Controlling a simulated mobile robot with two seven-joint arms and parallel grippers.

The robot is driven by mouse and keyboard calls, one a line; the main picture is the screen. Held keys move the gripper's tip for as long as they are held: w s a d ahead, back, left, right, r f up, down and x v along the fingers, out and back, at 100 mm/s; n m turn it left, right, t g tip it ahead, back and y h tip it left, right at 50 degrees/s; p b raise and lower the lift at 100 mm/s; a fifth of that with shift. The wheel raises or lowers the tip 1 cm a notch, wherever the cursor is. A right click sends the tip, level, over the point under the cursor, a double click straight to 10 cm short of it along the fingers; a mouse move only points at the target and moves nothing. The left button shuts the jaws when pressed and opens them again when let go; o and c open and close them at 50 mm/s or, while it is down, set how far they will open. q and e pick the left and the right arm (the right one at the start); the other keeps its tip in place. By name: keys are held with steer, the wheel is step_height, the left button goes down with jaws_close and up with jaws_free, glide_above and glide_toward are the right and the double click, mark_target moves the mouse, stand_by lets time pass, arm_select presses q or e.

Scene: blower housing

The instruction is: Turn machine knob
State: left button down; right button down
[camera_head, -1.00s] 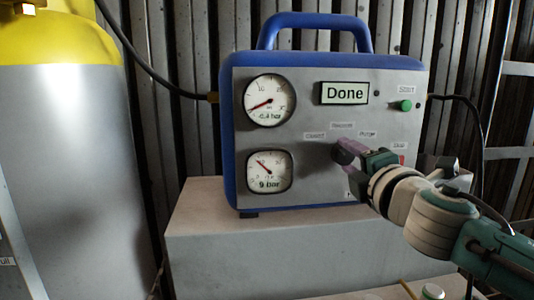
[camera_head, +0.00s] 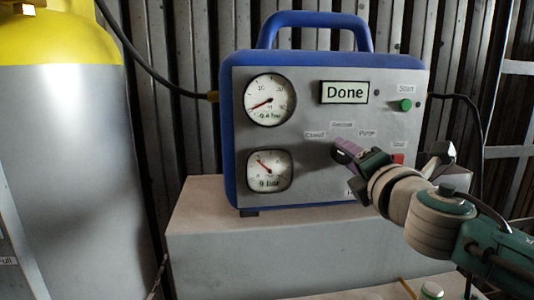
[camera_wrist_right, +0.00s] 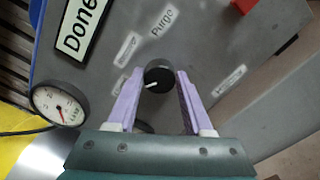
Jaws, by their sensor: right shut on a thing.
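The machine (camera_head: 300,190) is a blue-framed box with a grey front panel. Its black round knob (camera_wrist_right: 158,77) shows in the right wrist view with a white pointer mark; in the head view my gripper hides most of it. My right gripper (camera_head: 345,153) reaches the panel from the right. In the right wrist view its two purple fingers (camera_wrist_right: 160,80) are on either side of the knob, shut on it. Labels surround the knob, one reading "Purge" (camera_wrist_right: 162,22). The display (camera_head: 344,92) reads "Done". My left gripper is not in view.
A green button (camera_head: 405,105) is at upper right, and a red one (camera_head: 397,159) is beside my wrist. The machine stands on a grey block (camera_head: 200,245). A yellow-topped cylinder (camera_head: 70,150) stands at left.

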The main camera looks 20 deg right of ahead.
steer(key=shift+c, duration=1.5)
jaws_free()
steer(key=p+v, duration=0.1)
steer(key=v, duration=0.9)
